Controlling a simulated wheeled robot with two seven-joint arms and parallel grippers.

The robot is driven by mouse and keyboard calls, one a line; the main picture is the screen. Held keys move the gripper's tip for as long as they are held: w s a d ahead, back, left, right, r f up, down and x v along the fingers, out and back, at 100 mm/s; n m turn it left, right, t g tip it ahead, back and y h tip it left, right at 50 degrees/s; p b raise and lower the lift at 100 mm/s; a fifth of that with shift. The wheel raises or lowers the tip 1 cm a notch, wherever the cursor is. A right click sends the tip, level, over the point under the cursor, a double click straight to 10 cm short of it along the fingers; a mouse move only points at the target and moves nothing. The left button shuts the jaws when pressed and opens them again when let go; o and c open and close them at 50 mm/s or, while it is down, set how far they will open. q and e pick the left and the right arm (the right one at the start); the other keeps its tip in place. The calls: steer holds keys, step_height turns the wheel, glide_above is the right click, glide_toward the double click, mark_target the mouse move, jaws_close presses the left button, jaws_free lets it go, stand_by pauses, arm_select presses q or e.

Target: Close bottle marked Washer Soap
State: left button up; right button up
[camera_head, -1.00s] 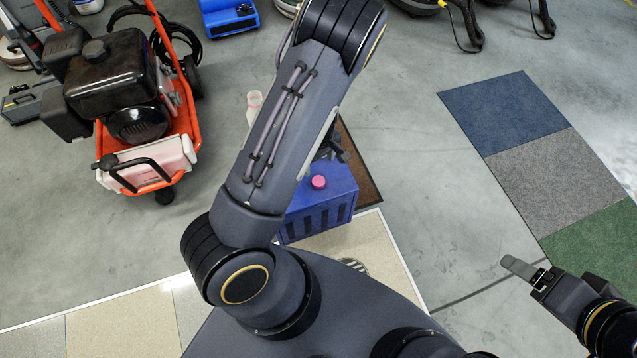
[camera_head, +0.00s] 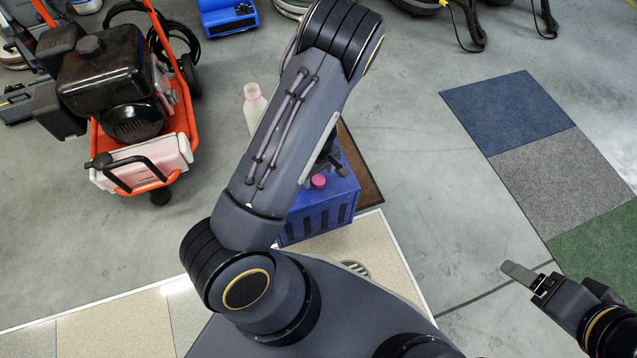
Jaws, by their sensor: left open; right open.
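A whitish bottle (camera_head: 254,108) with a pinkish neck stands on the floor left of my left forearm, which hides part of it. No label can be read on it. A pink cap (camera_head: 319,181) sits on top of a blue slotted crate (camera_head: 318,216), right of my forearm. My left gripper (camera_head: 336,166) shows only as a dark part past the forearm's right edge, over the crate's far side; it is open, its fingers mostly hidden. My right gripper (camera_head: 524,276) is open and empty at the lower right, far from bottle and cap.
An orange-framed machine (camera_head: 130,110) stands at the left. A blue device (camera_head: 229,17) is at the top. Blue, grey and green mats (camera_head: 545,155) lie at the right. A brown mat (camera_head: 362,170) lies by the crate. Grey floor between is clear.

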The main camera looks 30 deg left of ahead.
arm_select(q)
steer(key=shift+f, duration=0.85)
steer(key=shift+r, duration=0.1)
steer(key=c, duration=1.1)
